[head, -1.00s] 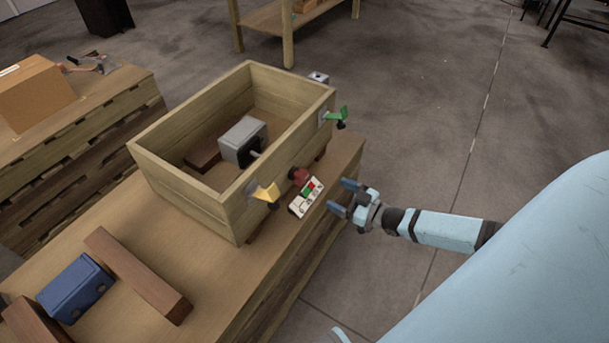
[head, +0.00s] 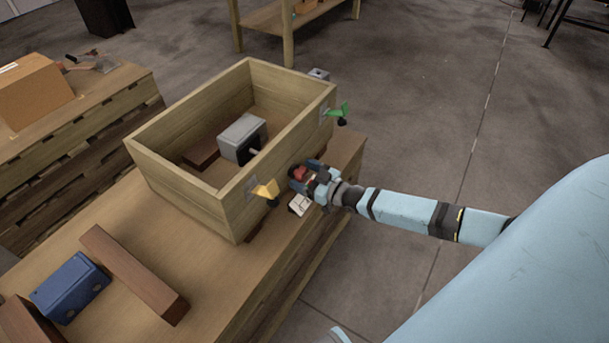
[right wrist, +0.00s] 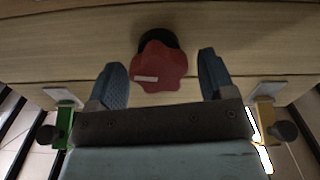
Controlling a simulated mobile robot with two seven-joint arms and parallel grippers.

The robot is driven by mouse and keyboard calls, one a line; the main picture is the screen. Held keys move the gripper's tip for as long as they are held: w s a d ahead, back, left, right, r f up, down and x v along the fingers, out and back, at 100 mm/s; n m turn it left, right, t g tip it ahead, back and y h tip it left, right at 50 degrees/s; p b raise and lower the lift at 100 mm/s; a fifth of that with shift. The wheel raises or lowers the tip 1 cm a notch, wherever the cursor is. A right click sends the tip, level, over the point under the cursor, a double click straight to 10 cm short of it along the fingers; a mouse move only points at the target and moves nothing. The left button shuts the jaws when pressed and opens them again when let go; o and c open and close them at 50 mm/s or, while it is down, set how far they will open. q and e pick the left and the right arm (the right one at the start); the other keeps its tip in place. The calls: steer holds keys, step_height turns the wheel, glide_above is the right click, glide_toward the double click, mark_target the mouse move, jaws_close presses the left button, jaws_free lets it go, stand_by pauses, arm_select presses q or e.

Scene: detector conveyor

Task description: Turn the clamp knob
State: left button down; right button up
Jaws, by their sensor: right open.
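The red lobed clamp knob (head: 299,173) sits on the long right side of the wooden box (head: 170,185). In the right wrist view the knob (right wrist: 160,68) shows a pale mark and a black base behind it. My right gripper (head: 307,176) is at the knob in the head view. In the right wrist view its two blue fingers (right wrist: 162,80) are open, one on each side of the knob, with visible gaps. My left gripper is not in view.
A yellow lever (head: 266,190) and a green lever (head: 338,111) flank the knob on the box side. A white control panel (head: 300,204) lies below my gripper, partly hidden. A grey device (head: 241,138) is inside the box. A blue block (head: 70,286) lies at lower left.

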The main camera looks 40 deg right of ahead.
steer(key=c, duration=0.9)
steer(key=shift+d+m+p, duration=0.1)
steer(key=shift+m+p, duration=0.3)
steer(key=shift+m, duration=2.4)
steer(key=o, duration=0.9)
